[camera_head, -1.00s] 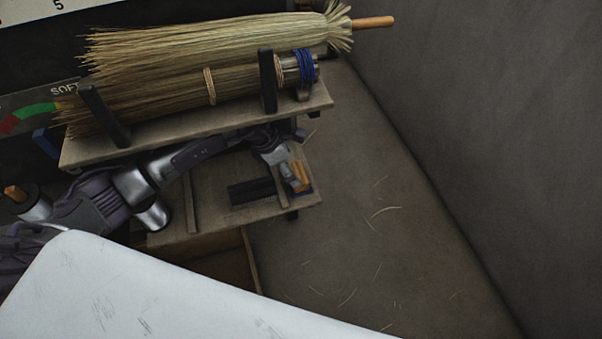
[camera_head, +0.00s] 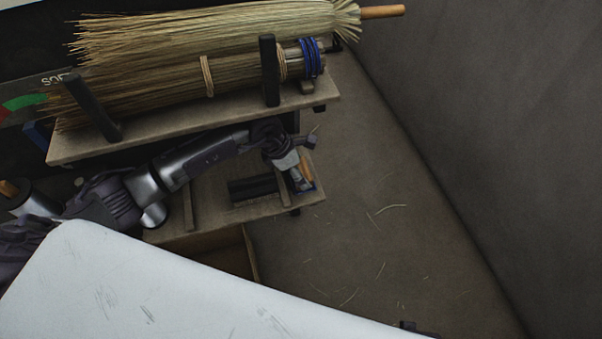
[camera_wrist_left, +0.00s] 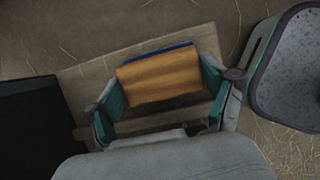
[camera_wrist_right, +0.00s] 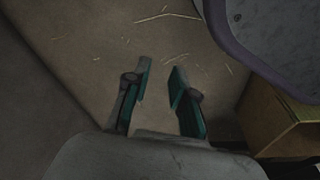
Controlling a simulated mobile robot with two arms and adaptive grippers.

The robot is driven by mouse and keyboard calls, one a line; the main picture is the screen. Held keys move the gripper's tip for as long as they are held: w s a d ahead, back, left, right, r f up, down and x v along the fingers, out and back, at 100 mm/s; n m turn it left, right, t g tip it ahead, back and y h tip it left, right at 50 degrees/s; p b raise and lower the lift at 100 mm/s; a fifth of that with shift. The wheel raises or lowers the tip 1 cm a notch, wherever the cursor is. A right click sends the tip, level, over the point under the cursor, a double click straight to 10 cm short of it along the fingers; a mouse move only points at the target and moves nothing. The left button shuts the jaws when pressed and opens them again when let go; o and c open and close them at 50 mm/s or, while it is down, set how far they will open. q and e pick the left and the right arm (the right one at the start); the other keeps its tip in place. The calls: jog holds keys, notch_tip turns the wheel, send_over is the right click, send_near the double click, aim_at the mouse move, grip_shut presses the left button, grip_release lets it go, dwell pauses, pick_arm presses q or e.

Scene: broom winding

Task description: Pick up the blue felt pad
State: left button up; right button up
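The blue felt pad (camera_wrist_left: 180,46) shows in the left wrist view as a thin blue edge behind a wooden block (camera_wrist_left: 158,78), which hides the rest. In the head view a bit of blue (camera_head: 309,188) shows at the lower shelf's right end, beside the orange-brown wood. My left gripper (camera_wrist_left: 160,70) is open, with its teal fingers on either side of the block; any contact is hard to tell. In the head view it (camera_head: 298,178) reaches down over the block. My right gripper (camera_wrist_right: 161,66) is open and empty above the floor.
A dark block (camera_head: 252,188) lies on the lower shelf (camera_head: 220,212), left of my left gripper. The upper shelf (camera_head: 175,122) carries a broom (camera_head: 200,35) and a bound bundle (camera_head: 180,88) between dark posts. The floor (camera_head: 370,180) to the right holds only loose straws.

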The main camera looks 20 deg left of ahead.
aim_at(306, 168)
pick_arm(q)
jog(key=c, duration=0.3)
jog(key=shift+r, duration=0.15)
jog(key=shift+r, duration=0.65)
notch_tip(306, 168, up, 2)
jog(key=shift+r, duration=0.15)
jog(key=s+d, duration=1)
jog(key=s, duration=0.5)
jog(key=shift+f+p, duration=0.2)
jog(key=shift+p, duration=0.1)
pick_arm(e)
jog(key=shift+s+f, duration=0.6)
jog(key=shift+f, duration=0.3)
